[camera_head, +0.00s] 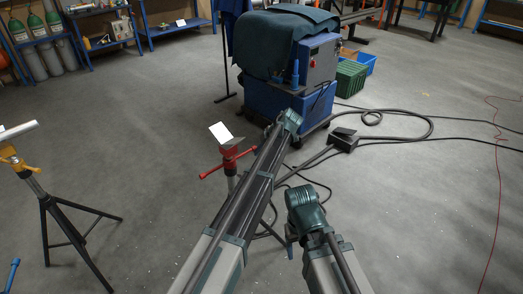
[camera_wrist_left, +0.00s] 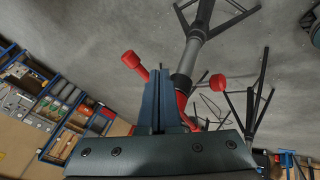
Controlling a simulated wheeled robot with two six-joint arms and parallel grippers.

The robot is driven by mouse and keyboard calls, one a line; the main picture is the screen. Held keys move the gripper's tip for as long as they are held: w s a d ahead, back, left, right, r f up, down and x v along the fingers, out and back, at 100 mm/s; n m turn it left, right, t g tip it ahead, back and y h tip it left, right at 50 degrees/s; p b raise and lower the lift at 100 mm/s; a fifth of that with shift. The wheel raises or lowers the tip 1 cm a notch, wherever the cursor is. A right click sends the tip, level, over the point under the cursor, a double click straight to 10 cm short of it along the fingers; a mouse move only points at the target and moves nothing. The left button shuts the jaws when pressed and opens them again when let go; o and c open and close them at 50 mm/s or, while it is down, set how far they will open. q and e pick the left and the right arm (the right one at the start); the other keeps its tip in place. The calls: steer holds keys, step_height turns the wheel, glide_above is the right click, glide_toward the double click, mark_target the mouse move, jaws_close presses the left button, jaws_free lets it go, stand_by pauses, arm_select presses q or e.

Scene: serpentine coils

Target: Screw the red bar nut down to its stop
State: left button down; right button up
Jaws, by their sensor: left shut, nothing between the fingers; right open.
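My right gripper is not visible.
A yellow-topped tripod stand (camera_head: 28,170) is at the left. A blue machine (camera_head: 290,98) under a dark cover stands behind the nut. Cables and a black pedal-like box (camera_head: 343,140) lie on the floor to the right. The floor between the stands is clear.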

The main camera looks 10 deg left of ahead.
arm_select(q)
steer(key=w+p+v, duration=0.2)
steer(key=p+v, duration=0.6)
steer(key=v, duration=0.2)
steer(key=shift+s+d, duration=0.25)
steer(key=shift+d, duration=0.15)
arm_select(e)
step_height(320, 180, up, 8)
steer(key=shift+d+r, duration=0.2)
steer(key=shift+d, duration=0.1)
arm_select(q)
steer(key=shift+r, duration=0.1)
